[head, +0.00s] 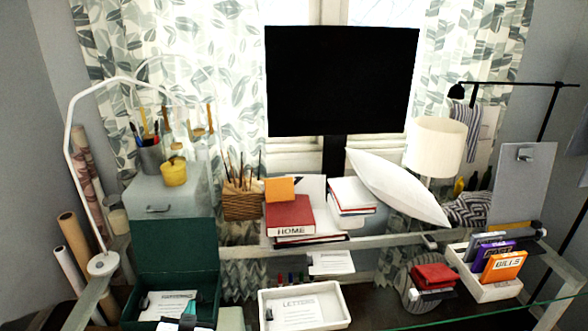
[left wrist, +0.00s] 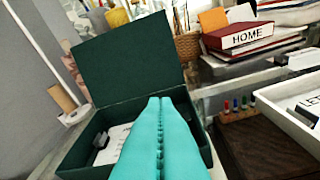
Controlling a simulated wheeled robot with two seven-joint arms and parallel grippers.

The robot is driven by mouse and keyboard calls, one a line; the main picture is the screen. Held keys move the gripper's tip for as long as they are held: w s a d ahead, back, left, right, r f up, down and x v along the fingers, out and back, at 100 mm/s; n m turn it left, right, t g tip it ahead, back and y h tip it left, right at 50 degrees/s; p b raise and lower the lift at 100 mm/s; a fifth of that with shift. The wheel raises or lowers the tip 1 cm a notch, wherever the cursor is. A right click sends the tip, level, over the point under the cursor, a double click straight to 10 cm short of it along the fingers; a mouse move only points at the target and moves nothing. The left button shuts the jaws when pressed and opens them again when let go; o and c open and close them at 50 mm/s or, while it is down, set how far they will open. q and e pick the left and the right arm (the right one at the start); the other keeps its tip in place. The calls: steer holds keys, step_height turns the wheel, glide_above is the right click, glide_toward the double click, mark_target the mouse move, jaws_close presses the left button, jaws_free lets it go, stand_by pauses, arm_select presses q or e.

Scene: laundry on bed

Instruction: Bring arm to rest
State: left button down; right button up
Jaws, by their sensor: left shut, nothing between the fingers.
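My left gripper (head: 188,316) is at the bottom edge of the head view, in front of the open dark green box (head: 176,262). In the left wrist view its teal fingers (left wrist: 160,104) are pressed together, with nothing between them. They point over the green box (left wrist: 130,62), whose lid stands up behind. A white labelled card (head: 168,305) lies inside the box. Whether the fingers touch the box I cannot tell. My right gripper is not in view.
A white letters tray (head: 303,309) stands right of the green box. Further right are a folded red item (head: 434,276) and a white tray (head: 478,288) with orange and purple boxes. Books (head: 290,215), a pillow (head: 395,188) and a monitor (head: 342,80) are behind.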

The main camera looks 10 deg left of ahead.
arm_select(q)
steer(key=s+d+f+m+g+h, duration=0.15)
steer(key=s+d+g, duration=0.25)
steer(key=s, duration=0.4)
steer(key=s+d+f+g+h, duration=0.2)
steer(key=s+d+g, duration=0.1)
steer(key=s, duration=0.6)
steer(key=s+d+f+m+g+h, duration=0.15)
steer(key=s+d+g, duration=0.25)
steer(key=s, duration=0.4)
step_height(320, 180, down, 24)
steer(key=g, duration=0.1)
steer(key=s+a+f+g, duration=0.1)
steer(key=s+a+f, duration=0.2)
steer(key=s+f, duration=1.4)
steer(key=shift+s+a+f+n, duration=0.15)
steer(key=shift+s+n, duration=0.15)
steer(key=shift+s, duration=0.1)
steer(key=shift+a, duration=0.15)
